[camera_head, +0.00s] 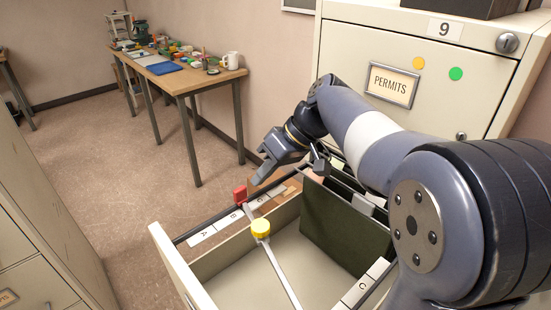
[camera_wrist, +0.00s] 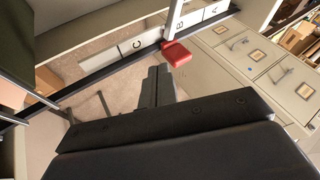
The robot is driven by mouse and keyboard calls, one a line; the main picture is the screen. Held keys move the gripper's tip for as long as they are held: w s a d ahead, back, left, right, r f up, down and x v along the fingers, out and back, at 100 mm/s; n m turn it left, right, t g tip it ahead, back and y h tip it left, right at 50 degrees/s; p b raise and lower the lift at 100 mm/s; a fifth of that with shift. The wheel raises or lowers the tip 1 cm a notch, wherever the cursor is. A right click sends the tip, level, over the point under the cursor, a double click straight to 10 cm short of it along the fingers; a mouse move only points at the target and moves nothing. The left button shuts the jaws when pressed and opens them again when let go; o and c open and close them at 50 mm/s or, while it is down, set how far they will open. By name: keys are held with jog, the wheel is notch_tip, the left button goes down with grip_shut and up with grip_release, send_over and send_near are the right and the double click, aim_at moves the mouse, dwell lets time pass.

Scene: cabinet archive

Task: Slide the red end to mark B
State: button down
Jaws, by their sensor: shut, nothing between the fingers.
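The red end (camera_head: 240,193) is a small red block at the left rail of the open drawer (camera_head: 163,262). A pale rod joins it to a yellow knob (camera_head: 261,229) and runs on toward the right rail. In the wrist view the red end (camera_wrist: 176,53) sits between label C (camera_wrist: 137,44) and label B (camera_wrist: 182,22). Mark B (camera_head: 231,218) is on the left rail, with A nearer the drawer front and C farther back. My gripper (camera_head: 260,180) is shut and empty, above and beyond the red end, apart from it. Its fingertips also show in the wrist view (camera_wrist: 158,72).
A dark green divider (camera_head: 345,225) and several folders stand behind the rod in the drawer. The PERMITS cabinet (camera_head: 420,60) rises behind. Another cabinet (camera_head: 40,220) stands at left. A cluttered table (camera_head: 190,80) is farther back. The floor between is clear.

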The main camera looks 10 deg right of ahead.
aim_at(240, 195)
jog(key=shift+x, duration=0.8)
jog(key=shift+s+a+b, duration=0.35)
jog(key=shift+s+a, duration=0.1)
jog(key=shift+a, duration=0.15)
